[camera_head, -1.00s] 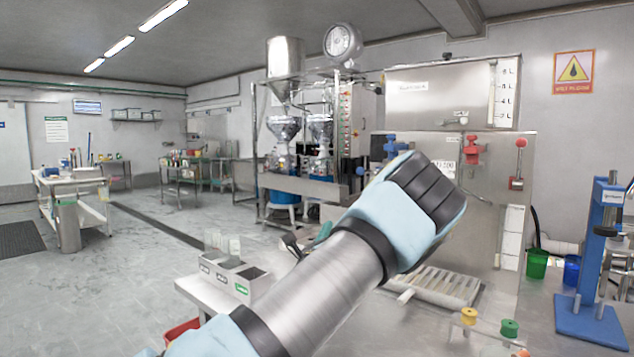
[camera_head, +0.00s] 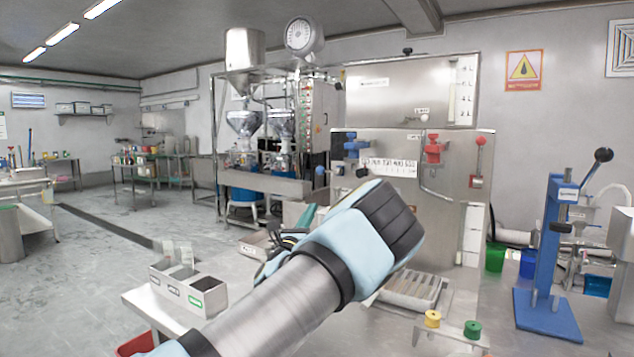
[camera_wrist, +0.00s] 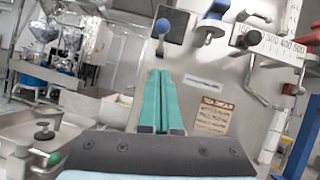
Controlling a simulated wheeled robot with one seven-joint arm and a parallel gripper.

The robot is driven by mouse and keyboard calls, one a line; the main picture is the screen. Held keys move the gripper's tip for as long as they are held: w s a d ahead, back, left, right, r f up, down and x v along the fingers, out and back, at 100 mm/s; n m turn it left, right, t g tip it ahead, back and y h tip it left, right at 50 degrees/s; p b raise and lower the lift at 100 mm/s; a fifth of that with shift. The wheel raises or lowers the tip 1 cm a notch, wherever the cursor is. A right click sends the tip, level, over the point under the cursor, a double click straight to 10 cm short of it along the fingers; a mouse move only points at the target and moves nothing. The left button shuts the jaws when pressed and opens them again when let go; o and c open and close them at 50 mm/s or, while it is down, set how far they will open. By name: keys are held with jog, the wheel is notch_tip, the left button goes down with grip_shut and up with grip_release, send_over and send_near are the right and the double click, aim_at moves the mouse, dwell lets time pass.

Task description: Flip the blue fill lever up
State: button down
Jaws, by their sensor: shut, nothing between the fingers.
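The blue fill lever has a round blue knob (camera_head: 320,170) at the left edge of the steel machine's front panel. In the wrist view its blue knob (camera_wrist: 162,26) stands in front of a dark plate, just beyond my fingertips. My gripper (camera_wrist: 160,73) has green fingers pressed together and empty, pointing toward the lever. A small gap seems to show between fingertips and knob; I cannot tell the depth. In the head view my wrist hides most of the fingers. A blue valve (camera_head: 352,146) sits right of the lever.
A red valve (camera_head: 433,148) and a red-knobbed lever (camera_head: 480,141) are farther right on the panel. A drip tray (camera_head: 410,290) lies below. A blue press (camera_head: 548,270) stands at right, and a box with compartments (camera_head: 188,288) at left.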

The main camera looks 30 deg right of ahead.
aim_at(328, 170)
jog(key=w+d+r+p, duration=0.4)
jog(key=r, duration=0.2)
jog(key=shift+w+d+r, duration=0.2)
jog(key=shift+d+r, duration=0.1)
jog(key=shift+d, duration=0.1)
